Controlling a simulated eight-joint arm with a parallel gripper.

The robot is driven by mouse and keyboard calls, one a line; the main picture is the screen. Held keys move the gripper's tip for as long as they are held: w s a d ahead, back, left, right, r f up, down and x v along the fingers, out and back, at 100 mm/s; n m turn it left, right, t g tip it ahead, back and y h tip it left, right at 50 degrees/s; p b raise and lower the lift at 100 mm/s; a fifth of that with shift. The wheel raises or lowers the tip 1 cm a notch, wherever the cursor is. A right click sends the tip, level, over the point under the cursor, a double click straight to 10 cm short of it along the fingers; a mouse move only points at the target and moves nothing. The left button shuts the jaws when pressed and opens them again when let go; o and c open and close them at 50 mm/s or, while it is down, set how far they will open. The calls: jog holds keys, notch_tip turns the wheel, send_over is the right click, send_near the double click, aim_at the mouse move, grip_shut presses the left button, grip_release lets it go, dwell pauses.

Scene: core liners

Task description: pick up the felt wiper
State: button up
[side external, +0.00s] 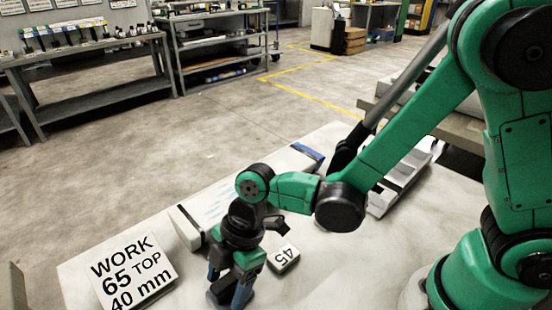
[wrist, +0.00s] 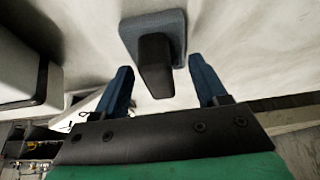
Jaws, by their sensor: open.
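The felt wiper shows in the wrist view as a grey-blue felt pad (wrist: 134,33) with a black block-like handle (wrist: 154,65) on the pale table. My gripper (wrist: 161,64) is open, with one blue finger on each side of the handle in that view. Gaps show between the handle and both fingers, and nothing is held. In the side external view my gripper (side external: 229,292) points down over the near part of the table, its fingertips near the bottom edge.
A small block marked 45 (side external: 283,257) lies right of my gripper. A sign reading WORK 65 TOP 40 mm (side external: 132,270) is at left. A long pale box (side external: 185,226) lies behind my gripper, and a pale tray (side external: 408,175) stands farther right. Bare table (side external: 330,265) lies right of the block.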

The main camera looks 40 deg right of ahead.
aim_at(227, 280)
grip_shut()
jog(key=shift+r, duration=0.1)
notch_tip(227, 280, up, 20)
dwell(0.7)
